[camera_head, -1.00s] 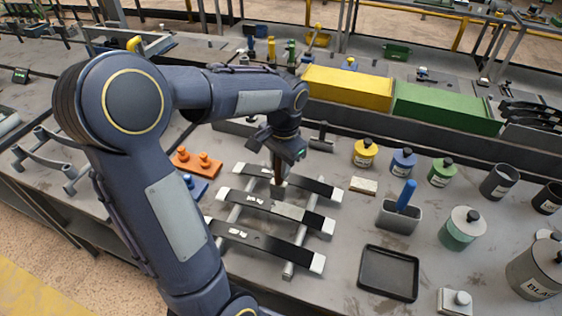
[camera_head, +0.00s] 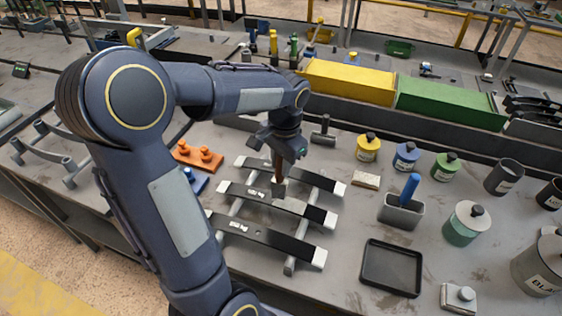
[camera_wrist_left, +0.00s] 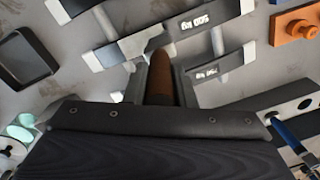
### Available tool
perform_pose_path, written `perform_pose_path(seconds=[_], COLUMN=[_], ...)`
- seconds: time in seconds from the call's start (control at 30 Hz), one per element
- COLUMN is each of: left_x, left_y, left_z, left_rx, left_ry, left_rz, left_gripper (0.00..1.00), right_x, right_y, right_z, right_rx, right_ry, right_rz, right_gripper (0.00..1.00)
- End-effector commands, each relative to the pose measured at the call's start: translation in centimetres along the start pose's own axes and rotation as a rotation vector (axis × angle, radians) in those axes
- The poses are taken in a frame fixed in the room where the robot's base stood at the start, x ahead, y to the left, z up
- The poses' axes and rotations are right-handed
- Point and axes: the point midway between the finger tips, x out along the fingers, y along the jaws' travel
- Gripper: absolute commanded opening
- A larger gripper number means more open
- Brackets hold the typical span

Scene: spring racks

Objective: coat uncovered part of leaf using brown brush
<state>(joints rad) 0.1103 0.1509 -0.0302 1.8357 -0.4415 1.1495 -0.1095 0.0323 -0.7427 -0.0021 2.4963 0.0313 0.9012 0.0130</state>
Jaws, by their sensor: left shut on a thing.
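Three dark leaf springs with pale ends lie across a rack. On the middle leaf (camera_head: 245,193), a bare grey part shows near the brush, right of its weight label. The same leaf, labelled 500 kg (camera_wrist_left: 185,28), shows in the left wrist view with the grey part (camera_wrist_left: 137,44) beside the brush. My left gripper (camera_head: 283,152) is shut on the brown brush (camera_head: 280,172), upright with its head down at the middle leaf. The brush handle (camera_wrist_left: 161,78) also shows in the left wrist view. Whether the bristles touch the leaf is unclear. My right gripper is out of view.
The far leaf (camera_head: 312,178) and near leaf (camera_head: 265,238) lie on either side. Orange (camera_head: 198,157) and blue blocks stand left. A grey holder with a blue-handled tool (camera_head: 400,213), a black tray (camera_head: 390,268) and several paint pots stand right.

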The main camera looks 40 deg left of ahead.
Motion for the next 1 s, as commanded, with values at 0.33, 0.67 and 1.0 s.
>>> perform_pose_path(seconds=[0.33,0.67,1.0], left_x=[0.8,1.5,1.7], left_y=[0.0,0.0,0.4], left_z=[0.0,0.0,-0.2], left_rx=[0.000,0.000,0.002], left_ry=[-0.001,0.000,0.000], left_rz=[0.000,0.000,0.000], left_gripper=[0.01,0.01,0.01], right_x=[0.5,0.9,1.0], right_y=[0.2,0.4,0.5], right_z=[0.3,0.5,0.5], right_rx=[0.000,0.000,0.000], right_ry=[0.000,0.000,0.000], right_rz=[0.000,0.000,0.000], right_gripper=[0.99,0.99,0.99])
